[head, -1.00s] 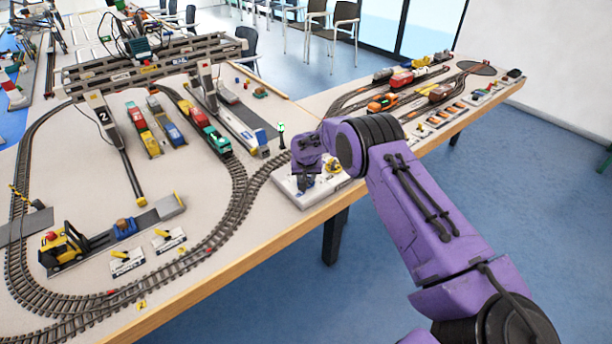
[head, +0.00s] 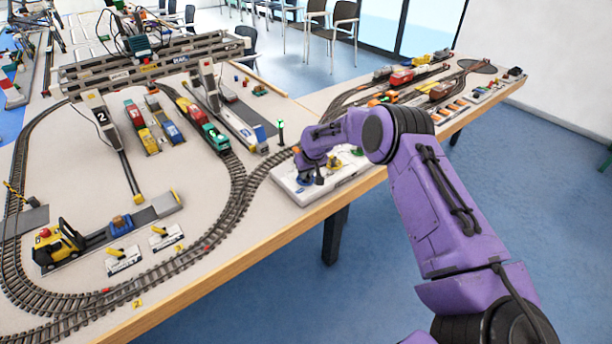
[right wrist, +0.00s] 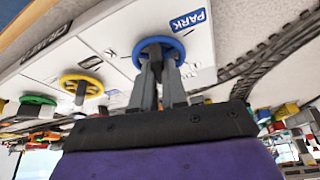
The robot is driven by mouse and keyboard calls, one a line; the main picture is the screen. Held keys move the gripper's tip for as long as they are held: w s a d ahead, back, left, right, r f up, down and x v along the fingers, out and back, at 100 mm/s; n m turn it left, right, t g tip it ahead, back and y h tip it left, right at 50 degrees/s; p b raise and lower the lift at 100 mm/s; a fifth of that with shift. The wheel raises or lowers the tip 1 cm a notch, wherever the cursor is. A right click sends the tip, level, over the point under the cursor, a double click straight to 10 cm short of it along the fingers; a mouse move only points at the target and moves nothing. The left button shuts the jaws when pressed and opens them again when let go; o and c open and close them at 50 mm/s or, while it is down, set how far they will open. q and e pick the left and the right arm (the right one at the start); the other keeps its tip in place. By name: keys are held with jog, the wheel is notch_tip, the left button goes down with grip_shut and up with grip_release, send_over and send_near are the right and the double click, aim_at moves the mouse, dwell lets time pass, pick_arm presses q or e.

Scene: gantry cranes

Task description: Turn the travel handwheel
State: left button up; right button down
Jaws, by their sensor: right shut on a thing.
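The blue handwheel (right wrist: 160,40) stands on a white control panel (head: 345,178) at the table's front edge, beside a blue PARK label. My right gripper (right wrist: 158,65) is shut on the blue handwheel, its two fingers at the hub and spokes; it also shows in the head view (head: 312,178). A yellow handwheel (right wrist: 82,85) and a green one (right wrist: 38,100) are on the same panel, apart from the gripper. No label reading travel is legible. The gantry crane (head: 150,68) spans the tracks at the left. My left gripper is out of view.
Curved train tracks (head: 240,190) run close to the panel's left side. A small green signal (head: 280,132) stands behind it. A yellow forklift (head: 57,245) and two small lever boxes sit at front left. The floor in front of the table is clear.

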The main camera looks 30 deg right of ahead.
jog(key=n+b, duration=0.1)
jog(key=n+y+b, duration=0.1)
jog(key=n, duration=0.1)
jog(key=n+y+b, duration=0.1)
jog(key=n+b, duration=0.1)
jog(key=shift+d+f, duration=0.2)
jog(key=shift+d, duration=0.1)
jog(key=shift+w+d+r+n+g+y+b, duration=0.1)
jog(key=shift+n+g+y+b, duration=0.2)
jog(key=shift+n+b, duration=0.65)
jog(key=shift+r+n+g+y+b, duration=0.15)
jog(key=shift+n+y+b, duration=0.35)
jog(key=shift+n, duration=0.75)
jog(key=c, duration=1.2)
grip_release()
jog(key=shift+o, duration=0.2)
jog(key=b+v, duration=0.1)
jog(key=v, duration=0.9)
jog(key=shift+r, duration=0.25)
jog(key=shift+d, duration=0.1)
